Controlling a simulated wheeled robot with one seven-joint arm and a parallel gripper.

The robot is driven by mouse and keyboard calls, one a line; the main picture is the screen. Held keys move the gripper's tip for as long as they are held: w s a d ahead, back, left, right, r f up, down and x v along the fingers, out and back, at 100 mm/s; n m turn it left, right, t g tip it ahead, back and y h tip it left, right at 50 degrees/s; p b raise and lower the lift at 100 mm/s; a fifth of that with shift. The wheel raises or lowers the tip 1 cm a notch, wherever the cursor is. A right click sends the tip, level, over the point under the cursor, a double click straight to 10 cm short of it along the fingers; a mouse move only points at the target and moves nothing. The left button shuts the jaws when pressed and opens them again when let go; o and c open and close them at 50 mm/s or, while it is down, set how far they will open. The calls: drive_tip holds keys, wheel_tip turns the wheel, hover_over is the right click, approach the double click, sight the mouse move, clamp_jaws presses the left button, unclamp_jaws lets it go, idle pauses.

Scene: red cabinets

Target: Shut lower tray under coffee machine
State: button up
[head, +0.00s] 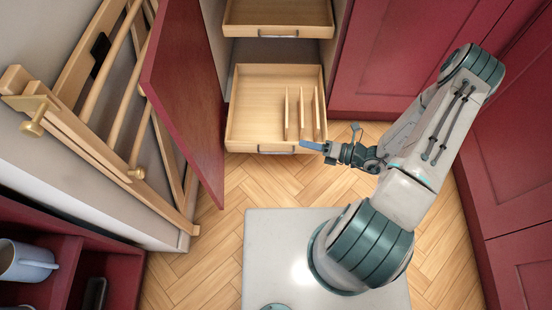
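The lower tray (255,107) is a light wooden drawer, pulled out of the cabinet near the floor, with upright dividers on its right side. Its front panel has a metal handle (277,151). My gripper (318,147) is just in front of the tray's right front end, close to the handle; I cannot tell whether it touches. A blue fingertip points left toward the tray front, and the finger gap cannot be made out. The coffee machine is not in view.
An upper wooden tray (277,14) shows above the lower one. An open red cabinet door (186,90) stands to the left. A wooden rack (120,110) leans along the left wall. A mug (25,262) sits in a red shelf at lower left. Herringbone floor (265,185) is clear before the tray.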

sight(276, 153)
wheel_tip(276, 153, down, 18)
drive_tip(key=s+m+t+h+b, duration=0.2)
drive_tip(key=m+t+h+b, duration=0.3)
drive_tip(key=m, duration=0.7)
drive_tip(key=shift+t+y, duration=0.5)
drive_tip(key=shift+y, duration=0.1)
drive_tip(key=b+x, duration=0.4)
drive_tip(key=x, duration=1)
drive_tip(key=shift+w+a+f, duration=0.1)
drive_tip(key=shift+a+f, duration=0.15)
drive_tip(key=shift+a, duration=0.05)
clamp_jaws()
